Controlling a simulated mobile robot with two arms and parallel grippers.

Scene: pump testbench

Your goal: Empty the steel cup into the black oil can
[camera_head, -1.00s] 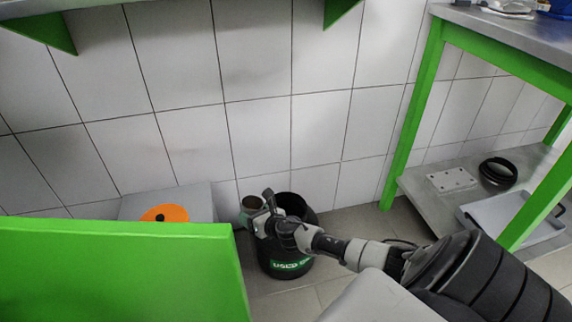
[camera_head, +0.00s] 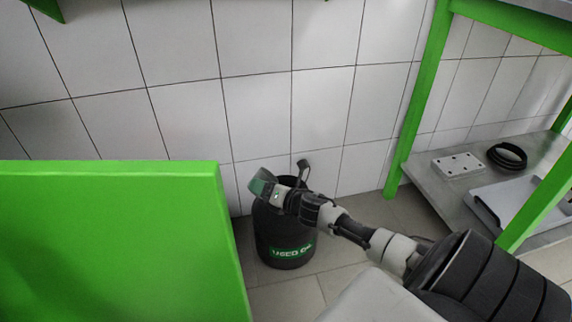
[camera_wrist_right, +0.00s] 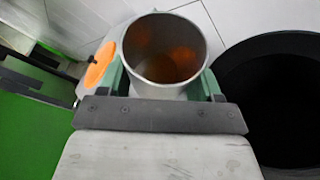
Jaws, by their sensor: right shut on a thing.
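My right gripper (camera_head: 268,187) is shut on the steel cup (camera_wrist_right: 165,88). In the right wrist view I look into the cup's round mouth, with an orange-brown tint inside that may be oil or a reflection. Green finger pads flank the cup. The black oil can (camera_head: 283,228), labelled "USED OIL", stands upright on the floor by the wall. My gripper hides part of its top. In the wrist view the can's wide dark opening (camera_wrist_right: 285,105) is beside the cup, to its right. In the head view the cup is hard to make out at the gripper's tip. My left gripper is not in view.
A green panel (camera_head: 110,235) stands left of the can. At right, a green-framed table has a low shelf with a perforated block (camera_head: 458,164), black rings (camera_head: 507,156) and a tray (camera_head: 490,206).

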